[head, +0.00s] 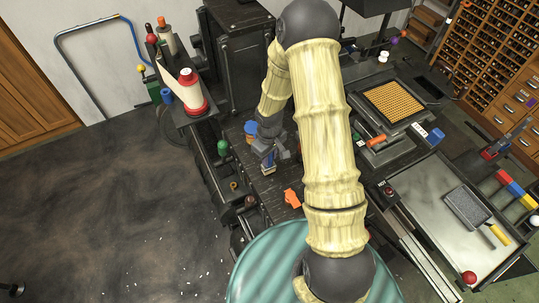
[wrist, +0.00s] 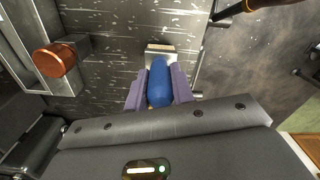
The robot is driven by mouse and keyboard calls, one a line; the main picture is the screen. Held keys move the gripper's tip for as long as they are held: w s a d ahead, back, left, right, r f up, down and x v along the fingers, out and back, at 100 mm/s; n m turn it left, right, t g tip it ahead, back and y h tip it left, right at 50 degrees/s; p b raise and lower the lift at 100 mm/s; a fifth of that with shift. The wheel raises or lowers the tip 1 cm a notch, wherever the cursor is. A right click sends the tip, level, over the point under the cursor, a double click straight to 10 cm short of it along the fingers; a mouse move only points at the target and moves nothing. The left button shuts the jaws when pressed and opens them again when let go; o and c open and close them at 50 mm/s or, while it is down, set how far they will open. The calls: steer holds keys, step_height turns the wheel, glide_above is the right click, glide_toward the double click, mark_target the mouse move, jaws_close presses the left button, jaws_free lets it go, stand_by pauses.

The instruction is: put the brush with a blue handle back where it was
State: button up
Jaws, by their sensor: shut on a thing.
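The brush with a blue handle (wrist: 160,84) is between the two purple-grey fingers of my gripper (wrist: 158,92) in the wrist view. Its handle is upright in that picture, and its pale metal band and tan bristle end show beyond the fingertips. In the head view my gripper (head: 268,156) is over the dark bench top left of my arm, shut on the brush, whose lower end shows just below the fingers. I cannot tell whether the bristles touch the bench. Which spot the brush came from is not marked in view.
An orange piece (head: 292,198) and a green-topped item (head: 223,148) are near the gripper. A copper-coloured knob (wrist: 48,62) stands left in the wrist view. A type tray (head: 394,103) and a grey slab (head: 440,215) lie to the right. Open floor is at left.

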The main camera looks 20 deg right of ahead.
steer(key=shift+f, duration=0.3)
steer(key=shift+f, duration=0.15)
steer(key=o, duration=1)
steer(key=shift+s, duration=0.1)
steer(key=shift+r, duration=0.65)
step_height(320, 180, up, 11)
steer(key=b, duration=0.2)
steer(key=shift+b, duration=0.4)
